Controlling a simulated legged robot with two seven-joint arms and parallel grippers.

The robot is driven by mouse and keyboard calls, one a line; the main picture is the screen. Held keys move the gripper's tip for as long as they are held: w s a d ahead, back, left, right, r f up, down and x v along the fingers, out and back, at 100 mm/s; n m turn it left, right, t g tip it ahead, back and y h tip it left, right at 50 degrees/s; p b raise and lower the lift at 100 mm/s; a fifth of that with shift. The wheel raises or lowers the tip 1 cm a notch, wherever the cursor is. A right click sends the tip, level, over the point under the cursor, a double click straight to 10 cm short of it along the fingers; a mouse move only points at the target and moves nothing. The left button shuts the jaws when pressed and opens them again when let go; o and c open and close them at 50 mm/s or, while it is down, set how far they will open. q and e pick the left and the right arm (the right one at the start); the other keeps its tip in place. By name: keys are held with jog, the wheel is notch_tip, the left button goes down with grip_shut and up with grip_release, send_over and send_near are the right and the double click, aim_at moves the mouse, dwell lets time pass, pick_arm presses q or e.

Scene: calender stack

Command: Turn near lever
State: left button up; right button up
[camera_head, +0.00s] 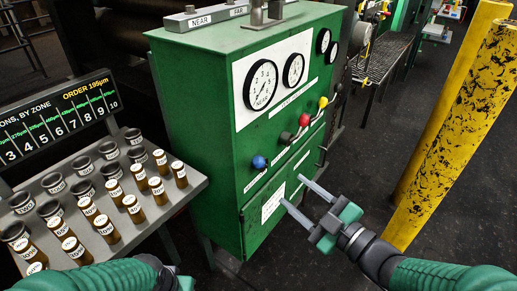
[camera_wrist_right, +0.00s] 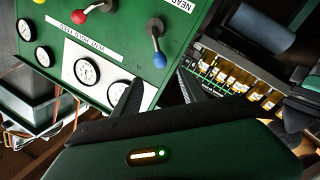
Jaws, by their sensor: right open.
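A green cabinet (camera_head: 190,100) carries short levers with coloured knobs on its front. The blue knob (camera_head: 258,162) is closest to me, then a red knob (camera_head: 304,120) and a yellow knob (camera_head: 323,101). My right gripper (camera_head: 291,190) is open and empty, its fingers pointing at the cabinet front, lower right of the blue knob. In the right wrist view the blue knob (camera_wrist_right: 160,60) lies just beyond the gap between the open fingertips (camera_wrist_right: 160,82), apart from them. The red knob (camera_wrist_right: 78,17) is farther left. My left arm shows at the bottom left; its fingers are hidden.
A rack (camera_head: 190,190) of several brown labelled vials stands left, below an order board (camera_head: 60,115). A yellow post (camera_head: 450,130) stands right of the cabinet, near my right arm. A grey bar (camera_head: 215,16) marked NEAR and FAR lies on top. Gauges (camera_head: 261,85) sit above the levers.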

aim_at(263, 166)
jog(key=x, duration=0.7)
jog(key=shift+f+p, duration=0.2)
jog(key=shift+p, duration=0.2)
jog(key=x, duration=0.6)
jog(key=shift+w+a+r, duration=0.1)
jog(key=shift+w+a, duration=0.3)
jog(key=shift+w, duration=0.15)
pick_arm(q)
jog(key=shift+v, duration=1.15)
jog(key=shift+r, duration=0.1)
pick_arm(e)
jog(key=shift+d, duration=0.1)
jog(key=shift+c, duration=1.1)
jog(key=shift+s, duration=0.1)
grip_shut()
